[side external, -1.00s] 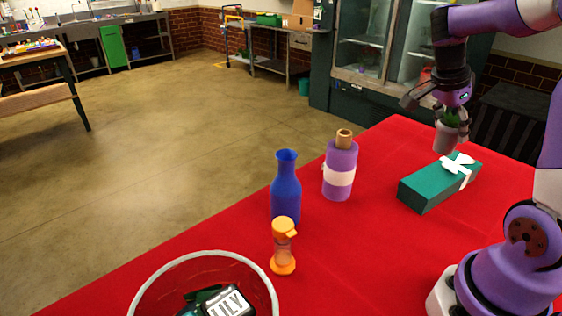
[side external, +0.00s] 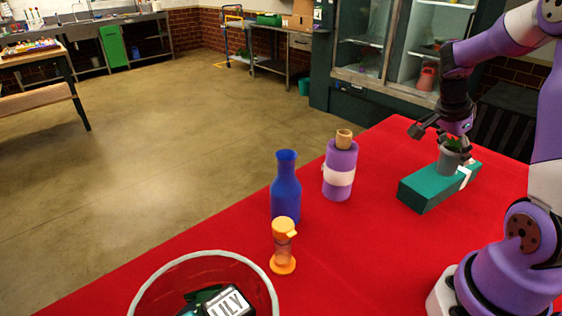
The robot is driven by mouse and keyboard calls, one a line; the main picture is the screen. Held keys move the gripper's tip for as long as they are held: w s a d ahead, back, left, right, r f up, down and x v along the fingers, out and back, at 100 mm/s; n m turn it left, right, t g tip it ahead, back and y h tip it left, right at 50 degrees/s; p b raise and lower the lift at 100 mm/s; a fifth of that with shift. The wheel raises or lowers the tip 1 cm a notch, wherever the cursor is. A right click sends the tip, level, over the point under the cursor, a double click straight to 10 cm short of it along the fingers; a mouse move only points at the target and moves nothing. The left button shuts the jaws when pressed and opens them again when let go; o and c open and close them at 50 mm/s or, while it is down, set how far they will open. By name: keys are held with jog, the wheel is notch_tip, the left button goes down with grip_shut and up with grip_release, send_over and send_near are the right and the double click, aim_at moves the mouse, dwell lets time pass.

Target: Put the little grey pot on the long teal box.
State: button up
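The little grey pot (side external: 449,162), with a green plant in it, is upright over the top of the long teal box (side external: 425,190). Its base appears to meet the box top, but I cannot tell whether it rests fully there. My gripper (side external: 455,148) is above the pot, with its fingers at the pot's rim and still seemingly closed on it.
A purple wrapped roll (side external: 340,172), a blue vase (side external: 286,190) and an orange-capped hourglass-like item (side external: 283,247) stand to the left on the red table (side external: 350,255). A round basket (side external: 150,285) is at the front left. The red cloth between them and the box is clear.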

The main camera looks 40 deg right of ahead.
jog(key=shift+o, duration=0.7)
jog(key=shift+r, duration=0.2)
jog(key=v, duration=1.2)
jog(key=a+f+n+t+y, duration=0.1)
jog(key=a+n+t+y, duration=0.1)
jog(key=a+n, duration=0.9)
jog(key=a+f+n+t+y, duration=0.1)
jog(key=a+n+t, duration=0.4)
jog(key=a+n, duration=0.7)
jog(key=shift+a+f+t+y, duration=0.15)
jog(key=shift+f+t+y, duration=0.15)
jog(key=shift+y, duration=0.3)
